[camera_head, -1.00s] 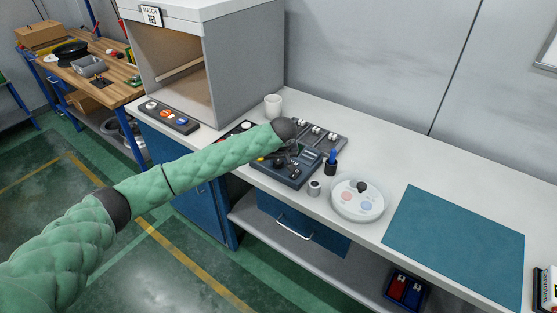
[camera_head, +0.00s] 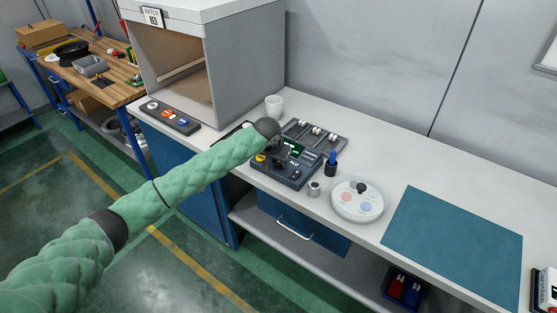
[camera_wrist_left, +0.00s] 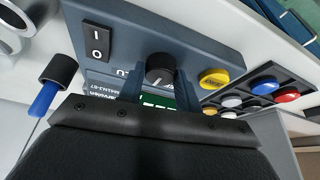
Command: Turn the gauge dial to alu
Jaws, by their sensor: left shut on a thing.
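The gauge (camera_head: 296,180) is a dark blue-grey box on the bench, with a small green display (camera_head: 297,149) and white lettering that seems to read ALU. In the left wrist view, its black round dial (camera_wrist_left: 160,67) has a white pointer line and sits between an I/O switch (camera_wrist_left: 96,42) and a yellow button (camera_wrist_left: 214,78). My left gripper (camera_wrist_left: 160,84) is shut on the dial, one finger on each side. In the head view, the left wrist (camera_head: 268,130) hangs over the gauge and hides part of it. My right gripper is not in view.
A black holder with a blue pen-like item (camera_head: 331,165), a small metal cylinder (camera_head: 314,188) and a round white device (camera_head: 357,200) stand right of the gauge. A grey tray (camera_head: 320,135) and white cup (camera_head: 273,105) are behind. A teal mat (camera_head: 455,245) lies clear.

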